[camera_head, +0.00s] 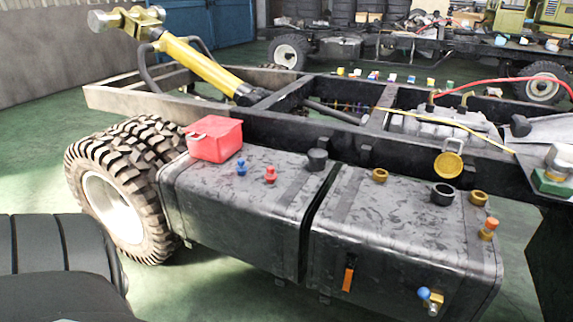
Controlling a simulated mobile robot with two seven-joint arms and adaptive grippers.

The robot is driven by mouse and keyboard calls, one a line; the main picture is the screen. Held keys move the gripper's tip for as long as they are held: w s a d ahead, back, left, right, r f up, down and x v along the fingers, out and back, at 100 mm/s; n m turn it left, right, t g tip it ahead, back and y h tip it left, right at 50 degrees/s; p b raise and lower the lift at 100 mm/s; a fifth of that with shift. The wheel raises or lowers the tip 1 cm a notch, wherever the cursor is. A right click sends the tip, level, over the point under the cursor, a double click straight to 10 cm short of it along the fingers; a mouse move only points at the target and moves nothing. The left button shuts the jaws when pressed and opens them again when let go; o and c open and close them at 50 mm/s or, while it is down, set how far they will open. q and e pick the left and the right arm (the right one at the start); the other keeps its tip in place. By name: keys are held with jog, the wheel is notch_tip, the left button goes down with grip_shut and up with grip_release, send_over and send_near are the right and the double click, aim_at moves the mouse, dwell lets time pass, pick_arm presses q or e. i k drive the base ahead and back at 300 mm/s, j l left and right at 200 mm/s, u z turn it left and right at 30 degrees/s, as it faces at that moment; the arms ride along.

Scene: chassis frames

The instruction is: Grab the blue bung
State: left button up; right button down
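The blue bung (241,167) is a small blue piece standing on top of the left dark tank (235,210). It sits just right of and in front of the red box (214,139). A red bung (270,174) of similar size stands a little to its right, apart from it. Neither of my grippers is in view.
A black cap (317,159) stands near the left tank's right edge. The right tank (385,230) carries brass fittings (379,175), a black ring (442,194), an orange-topped fitting (489,228) and a blue-knobbed valve (424,293). The chassis rail (270,128) runs behind. A large tyre (120,190) is left.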

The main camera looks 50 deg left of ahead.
aim_at(242, 170)
jog(key=k+j+z, duration=0.1)
jog(key=j+z, duration=0.15)
jog(key=k+j+z, duration=0.25)
jog(key=j, duration=0.2)
jog(key=j+z, duration=0.25)
jog(key=k+j+z, duration=0.1)
jog(key=k+j, duration=0.25)
jog(key=j, duration=0.15)
jog(key=k+j+z, duration=0.1)
jog(key=k+j, duration=0.25)
jog(key=j, duration=0.1)
